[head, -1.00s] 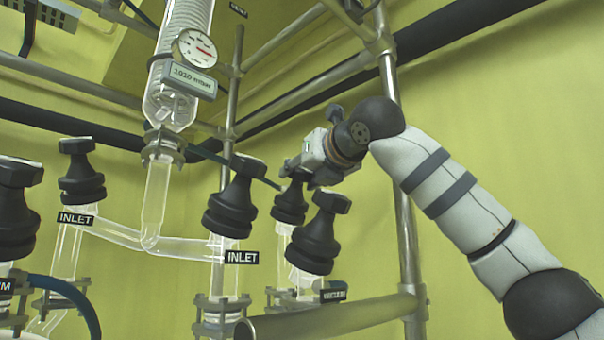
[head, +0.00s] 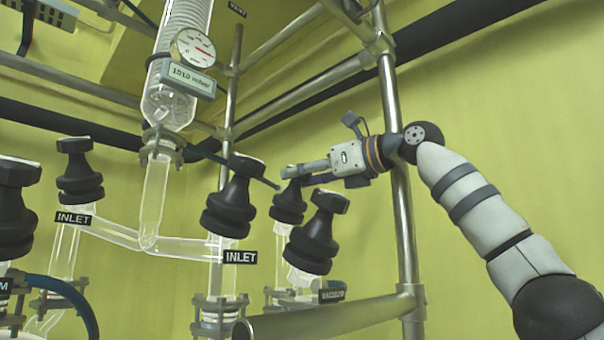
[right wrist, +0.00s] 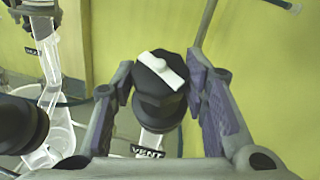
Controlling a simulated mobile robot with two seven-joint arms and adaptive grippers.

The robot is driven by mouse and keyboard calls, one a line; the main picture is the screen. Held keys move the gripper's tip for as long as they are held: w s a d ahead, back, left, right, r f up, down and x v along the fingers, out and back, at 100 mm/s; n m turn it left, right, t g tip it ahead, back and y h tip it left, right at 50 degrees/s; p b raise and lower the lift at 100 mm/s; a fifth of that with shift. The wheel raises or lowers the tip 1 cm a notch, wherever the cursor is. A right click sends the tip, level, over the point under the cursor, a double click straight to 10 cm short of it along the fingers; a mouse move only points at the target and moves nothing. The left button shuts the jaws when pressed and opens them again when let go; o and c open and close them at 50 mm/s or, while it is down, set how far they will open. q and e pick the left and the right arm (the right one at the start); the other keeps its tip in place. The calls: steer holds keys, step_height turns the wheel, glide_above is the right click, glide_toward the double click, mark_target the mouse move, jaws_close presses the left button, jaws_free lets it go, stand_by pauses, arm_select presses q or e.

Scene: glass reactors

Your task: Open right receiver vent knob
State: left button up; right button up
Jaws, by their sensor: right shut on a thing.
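The vent knob is a black, ridged knob with a white bar across its top. In the right wrist view the knob (right wrist: 152,98) stands between my fingers, with a VENT label (right wrist: 147,151) below it. In the head view the knob (head: 288,206) is the far one, behind the nearer vacuum knob. My right gripper (head: 295,177) reaches it from the right, its fingers at the knob's top. The right wrist view shows the gripper (right wrist: 161,80) shut on the knob from both sides. My left gripper is not in view.
The black vacuum knob (head: 315,238) stands close in front. Two INLET knobs (head: 232,200) (head: 80,175) and glass tubing lie to the left. A vertical metal post (head: 398,180) is right behind my right wrist. A gauge (head: 193,48) hangs above.

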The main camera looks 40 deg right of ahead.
steer(key=shift+n+g+y, duration=0.4)
steer(key=shift+n+y, duration=0.3)
steer(key=shift+n, duration=0.1)
steer(key=o, duration=1.1)
steer(key=shift+o, duration=0.2)
